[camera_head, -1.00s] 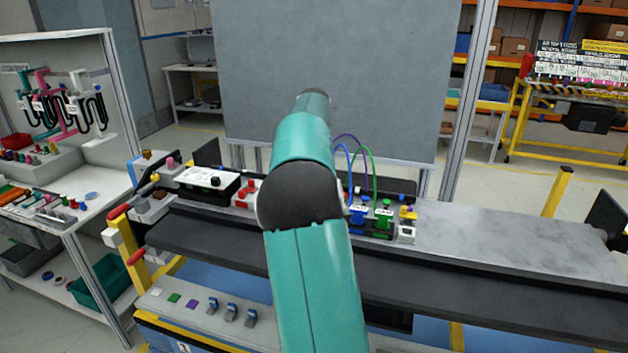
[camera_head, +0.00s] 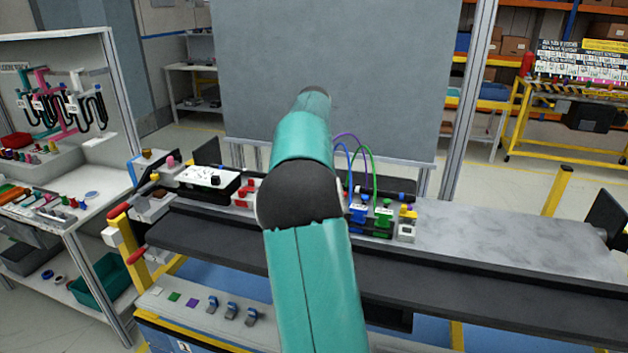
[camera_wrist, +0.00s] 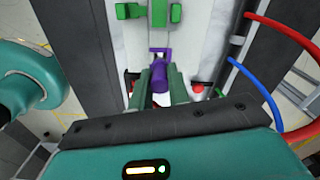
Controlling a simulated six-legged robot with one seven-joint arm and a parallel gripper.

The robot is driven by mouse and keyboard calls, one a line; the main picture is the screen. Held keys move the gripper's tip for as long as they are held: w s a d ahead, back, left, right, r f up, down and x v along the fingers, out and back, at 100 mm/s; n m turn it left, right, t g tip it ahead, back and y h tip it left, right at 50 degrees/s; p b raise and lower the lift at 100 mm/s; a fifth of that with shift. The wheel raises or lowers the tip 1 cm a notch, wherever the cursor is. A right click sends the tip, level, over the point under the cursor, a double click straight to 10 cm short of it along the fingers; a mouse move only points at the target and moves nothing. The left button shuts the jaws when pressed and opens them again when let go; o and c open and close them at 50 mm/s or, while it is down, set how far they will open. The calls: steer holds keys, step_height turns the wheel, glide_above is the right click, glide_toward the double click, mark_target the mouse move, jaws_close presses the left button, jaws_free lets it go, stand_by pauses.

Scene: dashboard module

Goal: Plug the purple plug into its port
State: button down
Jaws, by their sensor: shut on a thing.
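The purple plug (camera_wrist: 159,76) shows in the wrist view between the two green fingers of my gripper (camera_wrist: 160,88). My gripper is shut on it. The far end of the plug has a forked purple shape, and I cannot tell whether it touches anything. A purple cable (camera_head: 347,136) arcs up behind my arm in the head view. My gripper and the purple plug are hidden behind my teal arm there. I cannot make out the purple port for certain.
A green connector (camera_wrist: 150,12) lies beyond the plug. Blue (camera_head: 358,213) and green (camera_head: 383,217) connectors with cables stand on the bench right of my arm. A red cable (camera_wrist: 285,32) and a blue cable (camera_wrist: 255,85) curve at right. The bench's right side (camera_head: 500,235) is clear.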

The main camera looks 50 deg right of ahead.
steer(key=shift+f, duration=1.15)
steer(key=shift+r, duration=0.85)
steer(key=shift+f, duration=0.95)
stand_by(1.2)
steer(key=c, duration=1.3)
jaws_free()
steer(key=shift+f, duration=0.1)
steer(key=shift+o, duration=0.2)
step_height(320, 180, up, 14)
